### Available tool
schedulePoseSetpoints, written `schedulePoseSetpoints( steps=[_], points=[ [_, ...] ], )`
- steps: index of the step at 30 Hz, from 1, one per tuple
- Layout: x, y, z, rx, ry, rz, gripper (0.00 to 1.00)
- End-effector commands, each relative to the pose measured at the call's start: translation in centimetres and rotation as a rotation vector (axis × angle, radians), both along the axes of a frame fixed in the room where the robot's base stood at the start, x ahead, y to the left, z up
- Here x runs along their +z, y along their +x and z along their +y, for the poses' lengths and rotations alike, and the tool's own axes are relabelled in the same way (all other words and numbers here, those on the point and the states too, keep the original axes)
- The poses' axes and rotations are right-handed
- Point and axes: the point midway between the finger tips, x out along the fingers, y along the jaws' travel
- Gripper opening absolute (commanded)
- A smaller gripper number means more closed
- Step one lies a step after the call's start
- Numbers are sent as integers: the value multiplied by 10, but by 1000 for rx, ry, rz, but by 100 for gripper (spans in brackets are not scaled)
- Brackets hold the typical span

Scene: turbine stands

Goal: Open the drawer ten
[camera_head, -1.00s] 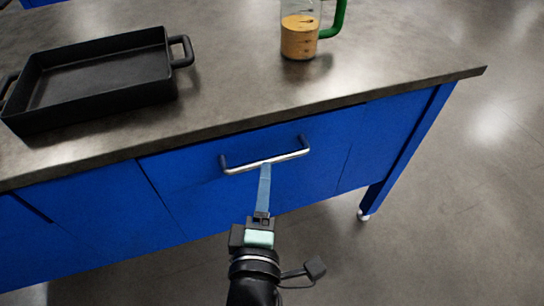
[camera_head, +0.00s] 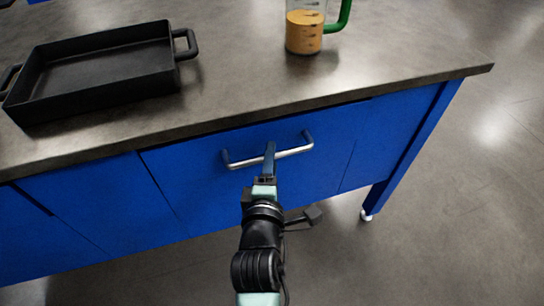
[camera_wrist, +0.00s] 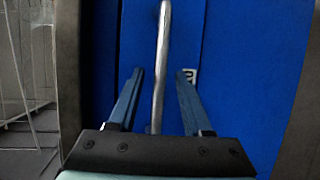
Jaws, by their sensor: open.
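A blue drawer front (camera_head: 220,187) sits under the grey worktop, with a metal bar handle (camera_head: 245,162) across it. My gripper (camera_head: 270,150) is at the handle in the head view, its fingertips over the bar near its middle. In the wrist view my gripper (camera_wrist: 160,92) is open, and the handle bar (camera_wrist: 162,60) runs between its two blue fingers with a gap on each side. The drawer looks shut.
A black roasting pan (camera_head: 95,70) stands on the worktop (camera_head: 230,80) at the left. A measuring jug (camera_head: 304,30) with orange contents and a green handle stands at the back. A table leg (camera_head: 385,190) is at the right, with free floor beyond.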

Motion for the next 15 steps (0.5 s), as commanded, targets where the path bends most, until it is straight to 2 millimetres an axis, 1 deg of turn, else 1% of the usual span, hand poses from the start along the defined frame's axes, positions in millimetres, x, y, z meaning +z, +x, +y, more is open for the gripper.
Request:
schedulePoseSetpoints(
  steps=[1, 3, 6, 15],
  points=[
    [-2, 6, -1, 0, 0, -1, 50],
    [-3, 12, -1, 0, 0, -1, 50],
    [-3, 16, -2, 0, 0, 0, 50],
    [-3, 18, -2, 0, 1, 0, 50]
  ],
)
